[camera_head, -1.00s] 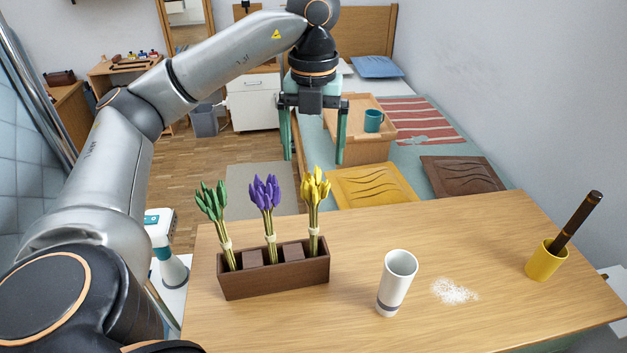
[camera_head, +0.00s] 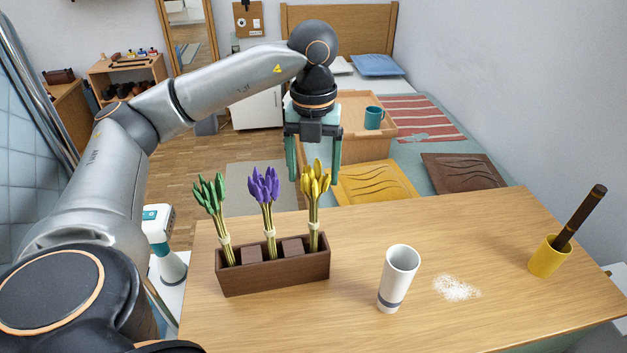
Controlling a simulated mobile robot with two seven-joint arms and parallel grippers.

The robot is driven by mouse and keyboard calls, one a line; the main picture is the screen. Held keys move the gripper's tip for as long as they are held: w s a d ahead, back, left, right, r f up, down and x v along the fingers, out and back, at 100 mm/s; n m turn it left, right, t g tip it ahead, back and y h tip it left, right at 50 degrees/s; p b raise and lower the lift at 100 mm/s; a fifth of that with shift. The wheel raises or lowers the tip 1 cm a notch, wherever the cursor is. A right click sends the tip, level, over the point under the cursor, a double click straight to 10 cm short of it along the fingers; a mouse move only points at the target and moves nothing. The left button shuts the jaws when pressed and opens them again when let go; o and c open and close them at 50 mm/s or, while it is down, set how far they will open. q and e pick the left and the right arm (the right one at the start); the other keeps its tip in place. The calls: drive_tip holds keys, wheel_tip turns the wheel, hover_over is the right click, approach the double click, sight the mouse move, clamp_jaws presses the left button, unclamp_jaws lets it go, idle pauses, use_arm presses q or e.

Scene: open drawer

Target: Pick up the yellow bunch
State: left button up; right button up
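The yellow bunch (camera_head: 315,190) stands upright in the right end of a dark brown wooden holder (camera_head: 275,275) on the table. A pale band wraps its stems. My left gripper (camera_head: 313,181) points down with its two teal fingers apart. In the picture its fingertips are level with the yellow flower heads, one finger on each side of them. The gripper is open and holds nothing. My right gripper is not in view.
A purple bunch (camera_head: 265,188) and a green bunch (camera_head: 212,195) stand to the left in the same holder. A white cup (camera_head: 399,275) and white powder (camera_head: 456,288) are to the right. A yellow cup (camera_head: 547,260) holds a dark stick. Tabletop behind the white cup is clear.

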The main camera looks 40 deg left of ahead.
use_arm(q)
clamp_jaws()
idle(0.4)
idle(0.4)
